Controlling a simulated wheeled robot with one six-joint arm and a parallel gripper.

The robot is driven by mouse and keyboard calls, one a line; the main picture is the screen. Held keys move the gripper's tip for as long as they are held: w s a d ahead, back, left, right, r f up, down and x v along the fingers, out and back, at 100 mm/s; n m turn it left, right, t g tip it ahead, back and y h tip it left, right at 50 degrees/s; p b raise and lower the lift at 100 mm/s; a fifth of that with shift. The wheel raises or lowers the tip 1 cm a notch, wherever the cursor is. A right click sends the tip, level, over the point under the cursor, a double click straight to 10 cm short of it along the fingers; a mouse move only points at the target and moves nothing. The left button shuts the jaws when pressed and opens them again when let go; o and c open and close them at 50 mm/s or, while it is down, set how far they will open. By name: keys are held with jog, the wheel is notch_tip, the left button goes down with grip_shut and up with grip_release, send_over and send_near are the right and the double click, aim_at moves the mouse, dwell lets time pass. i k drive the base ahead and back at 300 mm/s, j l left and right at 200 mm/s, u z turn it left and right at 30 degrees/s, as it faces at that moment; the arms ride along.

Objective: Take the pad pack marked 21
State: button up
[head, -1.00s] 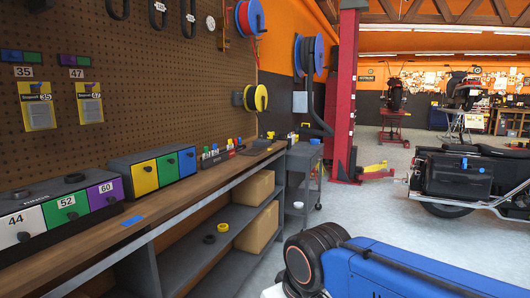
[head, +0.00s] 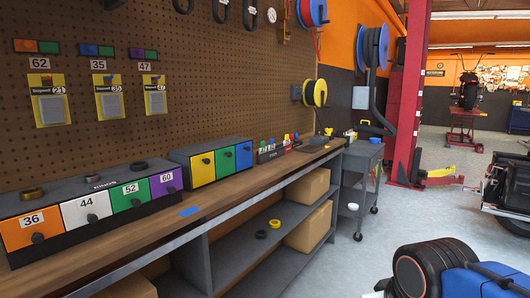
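The pad pack marked 21 (head: 49,104) hangs on the brown pegboard at the upper left of the head view. It is a yellow and black card with a grey pad, below a tag reading 62 (head: 39,59). Part of my arm shows at the lower right, with a black joint and a blue link, well away from the packs. My gripper is outside the view.
A wooden workbench (head: 150,230) runs below the pegboard. On it stand a drawer unit numbered 36, 44, 52 and 60 (head: 95,182) and a yellow, green and blue drawer unit (head: 213,160). A grey cart (head: 360,175) stands beyond.

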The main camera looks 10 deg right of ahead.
aim_at(51, 105)
jog(key=u, duration=1.3)
